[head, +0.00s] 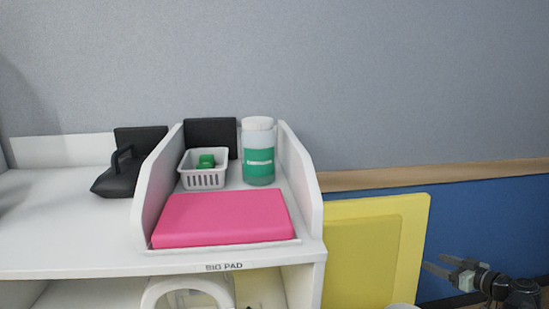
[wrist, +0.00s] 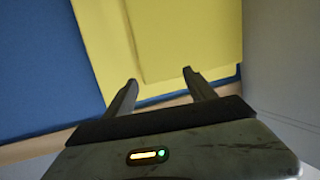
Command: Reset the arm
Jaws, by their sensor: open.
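My gripper (head: 449,268) shows at the lower right of the head view, in front of the blue lower wall and just right of the yellow pads. It is low, below the level of the counter top. In the wrist view my gripper (wrist: 160,92) has its two fingers apart, with nothing between them. Beyond the fingers are the yellow pads (wrist: 190,40) and the blue wall (wrist: 45,70).
A white counter (head: 65,225) holds a bay with a pink pad (head: 222,218), a small white basket (head: 203,175) with green items, and a green-labelled bottle (head: 258,155). A black object (head: 118,178) stands left. Yellow pads (head: 370,250) lean beside the counter.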

